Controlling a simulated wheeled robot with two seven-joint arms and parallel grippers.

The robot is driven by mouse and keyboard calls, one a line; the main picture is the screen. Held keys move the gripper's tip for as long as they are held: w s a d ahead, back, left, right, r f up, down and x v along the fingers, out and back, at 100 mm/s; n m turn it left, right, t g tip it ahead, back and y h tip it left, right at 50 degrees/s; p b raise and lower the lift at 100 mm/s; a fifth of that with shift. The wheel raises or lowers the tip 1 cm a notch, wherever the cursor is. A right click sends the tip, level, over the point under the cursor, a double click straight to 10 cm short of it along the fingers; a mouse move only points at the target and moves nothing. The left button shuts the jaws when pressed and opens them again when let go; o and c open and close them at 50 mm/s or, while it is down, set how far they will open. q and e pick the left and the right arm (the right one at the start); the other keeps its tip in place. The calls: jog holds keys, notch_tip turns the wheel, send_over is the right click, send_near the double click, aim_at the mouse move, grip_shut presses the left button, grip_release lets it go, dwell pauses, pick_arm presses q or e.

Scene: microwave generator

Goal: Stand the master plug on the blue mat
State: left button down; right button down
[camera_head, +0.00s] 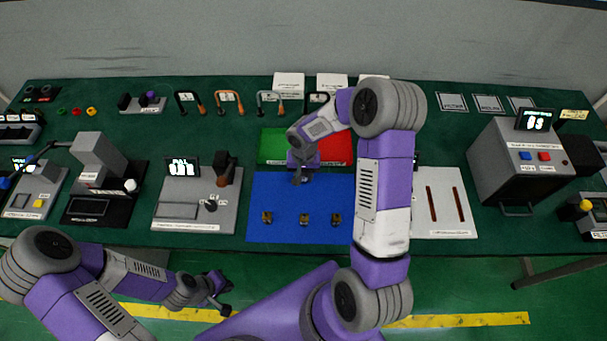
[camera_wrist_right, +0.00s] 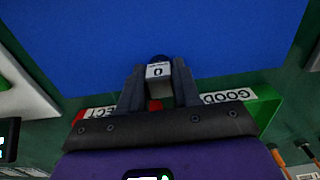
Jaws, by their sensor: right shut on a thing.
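The blue mat (camera_head: 285,228) lies on the green table in the head view, with three small dark brown pieces in a row on it. My right gripper (camera_head: 300,179) is over the mat's far edge. In the right wrist view, my right gripper (camera_wrist_right: 158,85) is shut on a small dark piece with a white label (camera_wrist_right: 157,71) marked like a 0, taken to be the master plug. The blue mat (camera_wrist_right: 150,30) fills the area beyond it. I cannot tell its height above the mat. My left gripper (camera_head: 220,294) is empty, apparently open, off the table's front edge.
The green pad (camera_head: 272,146) and red pad (camera_head: 340,148) adjoin the mat's far side. A grey station with a display (camera_head: 190,215) stands left of the mat, a slotted white plate (camera_head: 443,205) right. The mat is clear between its far edge and the row of pieces.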

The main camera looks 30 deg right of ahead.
aim_at(303, 174)
jog(key=shift+r, duration=0.1)
jog(key=shift+f, duration=0.25)
jog(key=c, duration=0.8)
grip_release()
jog(key=shift+r, duration=0.1)
jog(key=shift+r, duration=0.25)
notch_tip(303, 174, up, 12)
jog(key=p, duration=0.1)
jog(key=shift+f, duration=0.1)
